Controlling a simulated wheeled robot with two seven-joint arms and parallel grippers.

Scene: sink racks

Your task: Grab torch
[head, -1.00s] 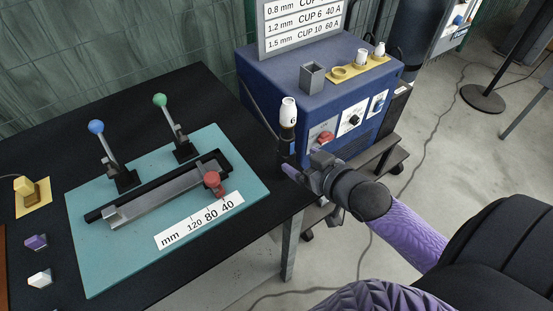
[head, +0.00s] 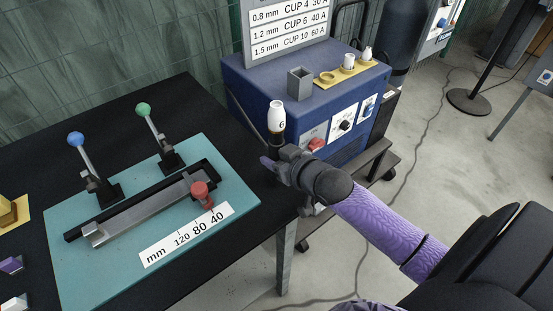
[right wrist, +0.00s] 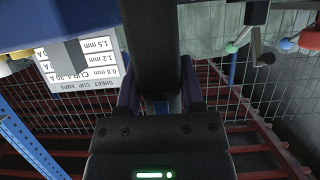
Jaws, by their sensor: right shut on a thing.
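The torch (head: 277,118) has a white cup marked 6 on top of a dark body. My right gripper (head: 274,163) is shut around the torch's dark lower body, which the gripper partly hides. In the right wrist view the dark torch body (right wrist: 150,40) runs between the two fingers of my right gripper (right wrist: 158,97). My left gripper is not in view.
The blue machine (head: 262,95) stands close behind the torch. A teal board (head: 85,265) with blue and green levers and a red knob (head: 199,190) lies on the black table (head: 55,155). Open floor (head: 430,190) lies to the right.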

